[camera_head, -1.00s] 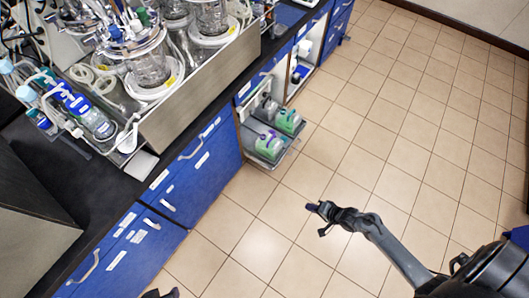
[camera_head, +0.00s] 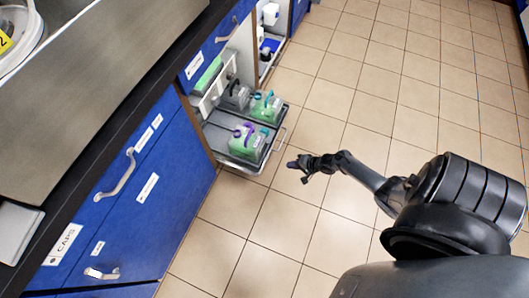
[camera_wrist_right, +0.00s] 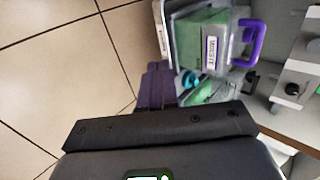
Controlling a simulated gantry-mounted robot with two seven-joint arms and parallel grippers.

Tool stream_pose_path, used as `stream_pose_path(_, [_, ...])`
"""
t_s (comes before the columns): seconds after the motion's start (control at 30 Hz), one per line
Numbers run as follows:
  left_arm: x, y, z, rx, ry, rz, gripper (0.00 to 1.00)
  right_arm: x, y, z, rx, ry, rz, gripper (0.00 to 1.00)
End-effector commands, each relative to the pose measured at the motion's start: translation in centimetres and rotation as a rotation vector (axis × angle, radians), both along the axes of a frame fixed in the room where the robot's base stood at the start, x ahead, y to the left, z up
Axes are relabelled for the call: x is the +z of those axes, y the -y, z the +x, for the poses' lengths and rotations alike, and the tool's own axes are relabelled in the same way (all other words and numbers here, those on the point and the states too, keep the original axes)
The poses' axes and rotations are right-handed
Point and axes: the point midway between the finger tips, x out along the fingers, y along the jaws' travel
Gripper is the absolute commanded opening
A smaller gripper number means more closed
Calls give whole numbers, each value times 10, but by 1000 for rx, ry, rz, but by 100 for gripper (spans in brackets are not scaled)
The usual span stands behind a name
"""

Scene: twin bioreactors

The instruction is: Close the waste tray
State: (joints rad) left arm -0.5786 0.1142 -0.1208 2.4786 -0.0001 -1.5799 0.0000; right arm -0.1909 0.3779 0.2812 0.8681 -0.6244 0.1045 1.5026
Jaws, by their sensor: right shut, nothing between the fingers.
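The waste tray (camera_head: 221,136) is pulled out of the open lower cabinet bay in the head view, with a metal bar handle (camera_head: 277,147) along its outer side. On it stand a green jug with a purple handle (camera_head: 245,145), a green jug with a teal cap (camera_head: 265,107) and a grey jug (camera_head: 236,97). My right gripper (camera_head: 294,165) is shut and empty, just outside the tray near the handle. In the right wrist view its purple fingers (camera_wrist_right: 158,85) are beside the purple-handled jug (camera_wrist_right: 208,40); contact with the tray cannot be told. My left gripper is not in view.
Blue drawers and doors (camera_head: 150,180) with metal handles line the bench left of the tray. Another open bay (camera_head: 268,45) with white items lies beyond it. The tiled floor (camera_head: 370,100) right of the tray is clear.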

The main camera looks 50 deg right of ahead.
Motion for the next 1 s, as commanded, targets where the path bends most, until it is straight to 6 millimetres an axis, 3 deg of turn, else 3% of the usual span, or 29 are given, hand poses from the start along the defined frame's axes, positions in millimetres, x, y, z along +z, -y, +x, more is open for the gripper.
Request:
stream_pose_path(0.03, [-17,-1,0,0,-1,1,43,-15,1,4,1,6,-2,0])
stream_pose_path(0.1, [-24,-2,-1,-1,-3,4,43,-19,1,8,1,11,-3,0])
stream_pose_path(0.47, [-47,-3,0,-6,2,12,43,-40,-3,28,1,18,-3,0])
stream_pose_path(0.9, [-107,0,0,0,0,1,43,-92,-16,80,1,19,-3,0])
stream_pose_path(1.0, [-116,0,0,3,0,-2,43,-95,-19,92,3,21,-3,0])
